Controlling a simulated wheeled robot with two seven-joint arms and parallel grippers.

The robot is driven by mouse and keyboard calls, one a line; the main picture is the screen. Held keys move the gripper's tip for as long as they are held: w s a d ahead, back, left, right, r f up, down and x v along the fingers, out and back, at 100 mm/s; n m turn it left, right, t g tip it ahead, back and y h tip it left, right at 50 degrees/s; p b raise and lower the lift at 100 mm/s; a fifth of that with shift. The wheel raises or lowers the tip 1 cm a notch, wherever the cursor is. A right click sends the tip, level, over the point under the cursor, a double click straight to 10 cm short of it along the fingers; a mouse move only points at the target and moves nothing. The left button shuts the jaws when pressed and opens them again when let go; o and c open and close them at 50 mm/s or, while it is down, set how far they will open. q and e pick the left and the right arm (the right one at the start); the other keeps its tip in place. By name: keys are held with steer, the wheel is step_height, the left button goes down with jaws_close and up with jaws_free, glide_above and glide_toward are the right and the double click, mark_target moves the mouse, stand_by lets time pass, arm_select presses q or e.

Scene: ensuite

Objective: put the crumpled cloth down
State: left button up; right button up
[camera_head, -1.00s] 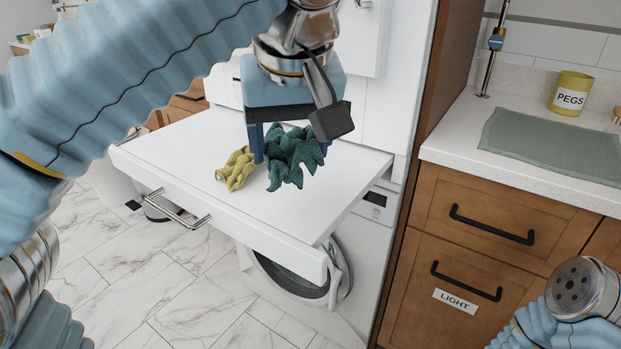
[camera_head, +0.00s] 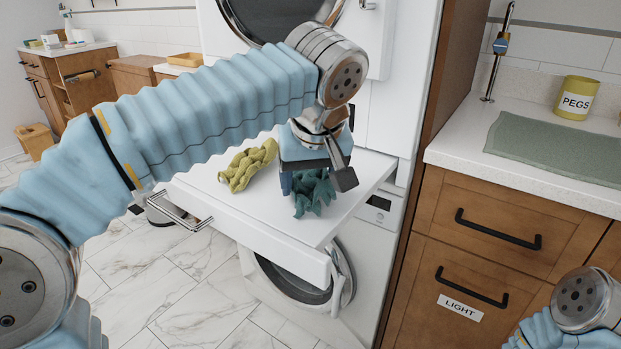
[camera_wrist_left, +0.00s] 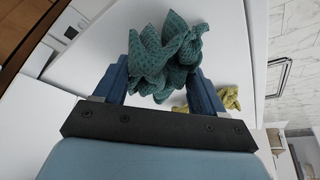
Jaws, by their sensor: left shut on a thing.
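The crumpled teal cloth (camera_head: 312,192) is in my left gripper (camera_head: 303,180), over the right part of the white pull-out shelf (camera_head: 215,200). In the left wrist view the cloth (camera_wrist_left: 165,60) sits between the two blue fingers of the left gripper (camera_wrist_left: 163,85), which is shut on it. I cannot tell whether the cloth's lower end touches the shelf. A crumpled yellow-green cloth (camera_head: 248,164) lies on the shelf to the left of the gripper. It also shows in the left wrist view (camera_wrist_left: 228,98). My right gripper is out of view.
A washing machine (camera_head: 375,215) stands under the shelf, with another round-doored appliance (camera_head: 270,18) above. A wooden drawer unit (camera_head: 480,235) is at right, its counter holding a green mat (camera_head: 560,150) and a yellow PEGS pot (camera_head: 576,98). The shelf's front left is bare.

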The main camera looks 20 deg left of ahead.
arm_select(q)
steer(key=shift+f, duration=0.15)
steer(key=o, duration=1.1)
steer(key=shift+r, duration=0.25)
steer(key=p+v, duration=0.2)
steer(key=v, duration=0.8)
steer(key=shift+s+d+r, duration=0.15)
steer(key=shift+r, duration=0.2)
steer(key=shift+s+r, duration=0.2)
steer(key=shift+r, duration=0.3)
